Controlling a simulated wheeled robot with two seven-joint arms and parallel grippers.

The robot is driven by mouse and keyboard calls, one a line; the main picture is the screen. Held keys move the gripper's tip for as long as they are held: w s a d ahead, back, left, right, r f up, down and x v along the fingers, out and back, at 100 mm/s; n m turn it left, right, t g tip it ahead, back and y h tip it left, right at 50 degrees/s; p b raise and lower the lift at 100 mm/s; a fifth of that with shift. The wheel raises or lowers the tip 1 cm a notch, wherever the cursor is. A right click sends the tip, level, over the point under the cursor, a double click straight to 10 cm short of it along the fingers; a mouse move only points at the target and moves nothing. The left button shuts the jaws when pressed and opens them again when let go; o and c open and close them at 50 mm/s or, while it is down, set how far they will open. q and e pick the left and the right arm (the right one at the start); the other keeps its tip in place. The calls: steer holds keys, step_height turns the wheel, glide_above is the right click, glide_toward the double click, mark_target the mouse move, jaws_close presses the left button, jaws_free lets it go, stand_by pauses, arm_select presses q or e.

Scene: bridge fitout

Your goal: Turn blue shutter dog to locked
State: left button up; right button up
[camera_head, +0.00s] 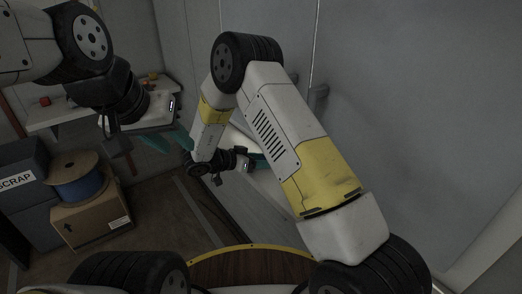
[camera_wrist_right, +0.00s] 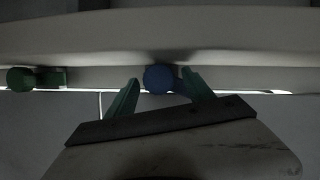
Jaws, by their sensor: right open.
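The blue shutter dog (camera_wrist_right: 160,78) shows in the right wrist view as a round blue knob under the edge of a pale panel (camera_wrist_right: 220,30). My right gripper (camera_wrist_right: 162,84) is open, with one green fingertip on each side of the blue knob. I cannot tell whether the fingers touch it. In the head view my right gripper is mostly hidden behind its own arm, close to the grey wall. My left gripper (camera_head: 180,150) has its teal fingers apart and nothing between them, in front of the shelf.
A green knob (camera_wrist_right: 22,78) sits left of the blue one under the same panel edge. In the head view a white shelf (camera_head: 52,117) holds small items. A cardboard box (camera_head: 92,222) with a blue cable spool (camera_head: 78,180) stands beside a dark SCRAP bin (camera_head: 20,180).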

jaws_close()
steer(key=shift+s+d+m+t+y, duration=0.1)
steer(key=shift+m+t+y, duration=0.35)
steer(key=shift+m, duration=0.5)
steer(key=shift+s+m+t+y, duration=0.1)
steer(key=shift+m+t+y, duration=0.15)
steer(key=shift+m+t, duration=0.55)
jaws_free()
